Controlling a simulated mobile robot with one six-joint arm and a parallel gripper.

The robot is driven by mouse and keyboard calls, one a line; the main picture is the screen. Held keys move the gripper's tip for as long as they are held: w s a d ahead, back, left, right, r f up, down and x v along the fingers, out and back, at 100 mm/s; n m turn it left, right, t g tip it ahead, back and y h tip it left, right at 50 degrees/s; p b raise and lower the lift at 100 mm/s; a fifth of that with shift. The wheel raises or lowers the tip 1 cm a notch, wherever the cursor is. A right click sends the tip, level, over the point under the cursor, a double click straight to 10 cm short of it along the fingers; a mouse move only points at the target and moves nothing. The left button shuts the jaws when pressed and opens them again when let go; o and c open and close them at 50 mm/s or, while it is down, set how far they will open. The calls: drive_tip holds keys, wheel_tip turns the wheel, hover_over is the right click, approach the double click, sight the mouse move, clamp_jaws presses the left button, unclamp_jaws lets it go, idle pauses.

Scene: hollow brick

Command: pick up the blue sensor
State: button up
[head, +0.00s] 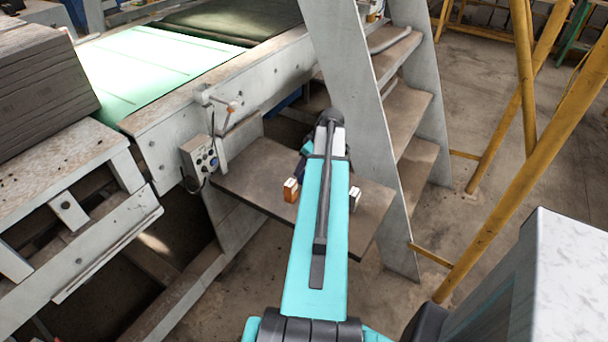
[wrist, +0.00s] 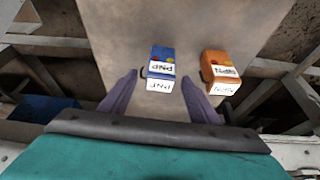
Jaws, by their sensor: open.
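The blue sensor (wrist: 161,55) stands on a brown plate in the wrist view, with a white PNP label and small coloured dots. My gripper (wrist: 160,84) is open, with one dark purple finger on each side of the blue sensor's near end. I cannot tell whether either finger touches it. In the head view my teal arm hides most of the gripper and I cannot make out the blue sensor. An orange sensor (wrist: 217,68) stands to its right, outside the fingers; it also shows in the head view (head: 291,190).
The brown plate (head: 240,178) lies between a grey conveyor frame (head: 180,150) and metal steps (head: 407,107). A small pale block (head: 355,196) sits right of my arm. A grey control box (head: 200,157) hangs at the frame. Yellow rails (head: 505,175) stand right.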

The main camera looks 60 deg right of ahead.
drive_tip(key=shift+f, duration=0.1)
drive_tip(key=shift+p+x, duration=0.75)
drive_tip(key=shift+x, duration=1.75)
drive_tip(key=c, duration=1.2)
drive_tip(key=shift+r, duration=0.2)
drive_tip(key=shift+r+b, duration=0.45)
drive_tip(key=shift+r, duration=0.85)
drive_tip(key=s+a+b, duration=0.1)
drive_tip(key=s, duration=0.4)
drive_tip(key=s+a+r+b, duration=0.1)
drive_tip(key=s, duration=0.4)
drive_tip(key=s+a+r+b, duration=0.1)
drive_tip(key=s+a+b, duration=0.1)
drive_tip(key=s, duration=0.3)
drive_tip(key=shift+s, duration=0.2)
drive_tip(key=shift+r, duration=0.1)
